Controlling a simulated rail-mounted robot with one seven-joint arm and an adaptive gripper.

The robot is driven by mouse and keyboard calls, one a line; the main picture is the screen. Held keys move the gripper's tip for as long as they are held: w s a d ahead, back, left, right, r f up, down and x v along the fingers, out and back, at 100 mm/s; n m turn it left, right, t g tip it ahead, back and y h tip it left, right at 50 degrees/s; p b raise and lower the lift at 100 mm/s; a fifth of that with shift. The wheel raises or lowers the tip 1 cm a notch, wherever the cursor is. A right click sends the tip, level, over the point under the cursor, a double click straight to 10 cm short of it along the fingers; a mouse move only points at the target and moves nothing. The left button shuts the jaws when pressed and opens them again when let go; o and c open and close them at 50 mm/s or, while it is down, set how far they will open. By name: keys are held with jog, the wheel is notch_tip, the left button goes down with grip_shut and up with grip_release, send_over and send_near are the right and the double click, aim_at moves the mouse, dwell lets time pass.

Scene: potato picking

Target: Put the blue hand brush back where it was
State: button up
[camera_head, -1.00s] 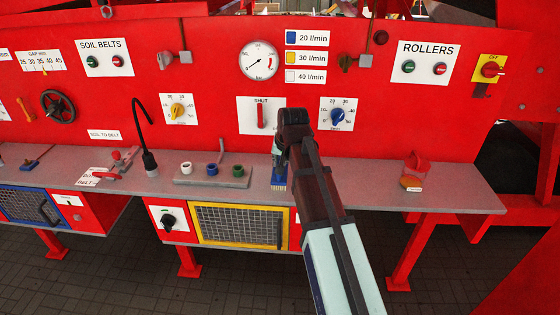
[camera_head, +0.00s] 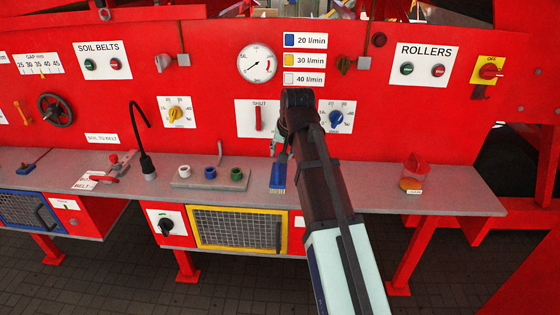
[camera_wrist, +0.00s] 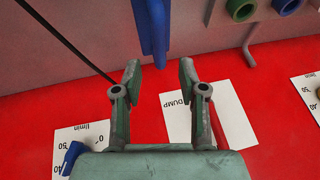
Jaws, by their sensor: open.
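The blue hand brush (camera_head: 278,176) is on the grey bench, below the SHUT plate and just past the right end of the grey block with cups. My gripper (camera_head: 281,138) is above it, partly hidden behind my own arm in the head view. In the wrist view, the blue handle (camera_wrist: 154,28) comes down from the top edge; the rest of the brush is out of frame. My gripper's two fingers (camera_wrist: 159,78) are spread, with nothing between them, and the handle's end is just beyond the tips.
The grey block (camera_head: 209,182) with white, blue and green cups is left of the brush. A black gooseneck (camera_head: 147,163) stands farther left. The red panel with dials and the red valve lever (camera_head: 258,119) is close behind.

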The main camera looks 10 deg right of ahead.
jog(key=shift+v, duration=2.3)
jog(key=shift+a+f, duration=0.1)
